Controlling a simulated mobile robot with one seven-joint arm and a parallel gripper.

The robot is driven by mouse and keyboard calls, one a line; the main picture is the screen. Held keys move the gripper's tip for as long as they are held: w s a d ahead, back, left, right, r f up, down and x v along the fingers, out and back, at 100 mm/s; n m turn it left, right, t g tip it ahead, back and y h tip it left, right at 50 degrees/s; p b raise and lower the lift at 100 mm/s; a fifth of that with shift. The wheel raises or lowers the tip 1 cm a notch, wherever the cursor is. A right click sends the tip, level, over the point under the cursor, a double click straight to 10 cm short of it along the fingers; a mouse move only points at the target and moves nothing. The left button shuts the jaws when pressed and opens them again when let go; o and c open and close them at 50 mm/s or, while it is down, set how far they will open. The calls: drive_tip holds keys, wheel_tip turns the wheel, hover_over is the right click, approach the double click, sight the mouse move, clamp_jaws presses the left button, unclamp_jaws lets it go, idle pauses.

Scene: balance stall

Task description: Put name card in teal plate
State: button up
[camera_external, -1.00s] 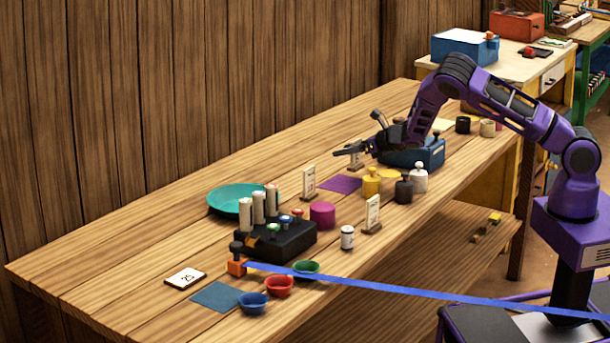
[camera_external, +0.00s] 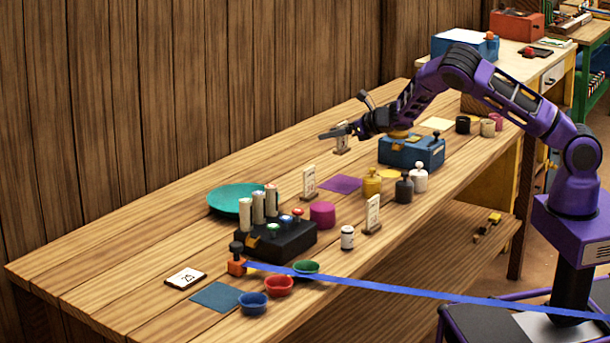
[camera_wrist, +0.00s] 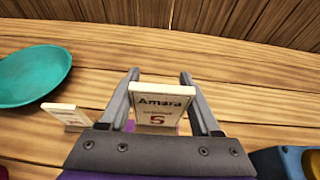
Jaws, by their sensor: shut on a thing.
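The name card (camera_wrist: 158,125), a white card on a wooden stand reading "Amara" and "5", is upright between the fingers of my gripper (camera_wrist: 160,78). In the external view my gripper (camera_external: 338,132) is shut on the name card (camera_external: 342,146) over the back half of the table. The teal plate (camera_external: 226,197) lies empty on the table, left of and nearer the camera than my gripper. It also shows at the left of the wrist view (camera_wrist: 32,74).
Another standing card (camera_external: 309,182) is between my gripper and the plate. A black block with white cylinders (camera_external: 276,241) stands in front of the plate. A blue box (camera_external: 410,152) is right of my gripper. The table strip along the wall is clear.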

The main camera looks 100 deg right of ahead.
drive_tip(key=w+a+r+p, duration=0.1)
drive_tip(key=w+a, duration=0.3)
drive_tip(key=w, duration=0.6)
drive_tip(key=w+a+r+p, duration=0.1)
drive_tip(key=w+a, duration=0.4)
drive_tip(key=w, duration=0.5)
drive_tip(key=w+a+r+p, duration=0.15)
drive_tip(key=w+a, duration=0.25)
drive_tip(key=w, duration=0.6)
drive_tip(key=b, duration=0.7)
hover_over(235, 206)
drive_tip(key=shift+f, duration=5.45)
drive_tip(key=shift+g, duration=0.3)
drive_tip(key=o, duration=1.4)
drive_tip(key=shift+o, duration=0.2)
wheel_tip(235, 206, up, 7)
drive_tip(key=p, duration=0.5)
